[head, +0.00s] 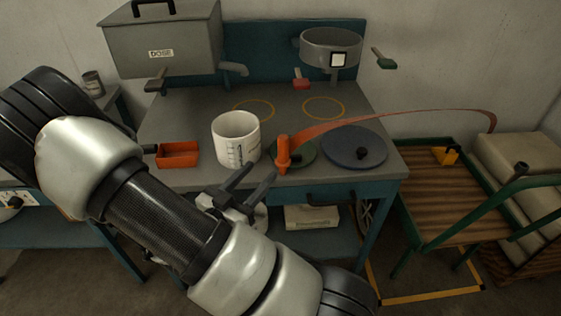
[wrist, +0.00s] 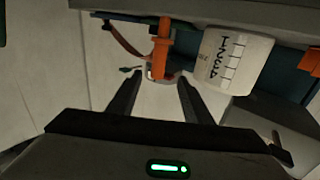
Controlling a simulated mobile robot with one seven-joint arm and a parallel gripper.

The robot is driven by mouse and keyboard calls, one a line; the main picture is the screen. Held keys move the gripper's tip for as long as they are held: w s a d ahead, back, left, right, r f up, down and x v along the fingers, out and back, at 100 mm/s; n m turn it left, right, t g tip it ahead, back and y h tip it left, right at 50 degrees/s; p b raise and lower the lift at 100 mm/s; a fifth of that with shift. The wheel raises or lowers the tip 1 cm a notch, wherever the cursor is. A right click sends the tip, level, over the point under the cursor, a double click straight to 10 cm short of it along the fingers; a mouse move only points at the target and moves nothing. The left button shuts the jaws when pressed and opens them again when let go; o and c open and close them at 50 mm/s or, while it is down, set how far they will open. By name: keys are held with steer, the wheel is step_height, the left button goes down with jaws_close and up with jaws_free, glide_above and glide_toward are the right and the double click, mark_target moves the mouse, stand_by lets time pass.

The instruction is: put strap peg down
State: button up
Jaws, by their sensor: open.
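The orange strap peg (head: 283,152) stands about upright at the front edge of the grey bench, in front of a green disc. Its orange strap (head: 400,117) arches away to the right, past the bench end. In the wrist view the peg (wrist: 162,42) shows beyond my fingertips, roughly centred between them. My gripper (head: 263,171) is open, just in front of and below the peg; the wrist view shows its two fingers (wrist: 158,78) apart. I cannot tell whether they touch the peg's lower end, or what the peg rests on.
A white measuring cup (head: 236,138) stands close left of the peg; an orange tray (head: 178,155) is farther left. A blue disc lid (head: 355,146) lies to the right. A grey dose box (head: 163,42) and a round pan (head: 331,48) are behind. A green-framed cart (head: 455,205) stands right.

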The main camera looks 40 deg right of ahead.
mark_target(283, 156)
steer(key=b+x, duration=0.1)
steer(key=x, duration=0.7)
steer(key=b+x, duration=0.1)
steer(key=x, duration=0.7)
steer(key=shift+d+f, duration=0.2)
steer(key=shift+d, duration=0.2)
jaws_close()
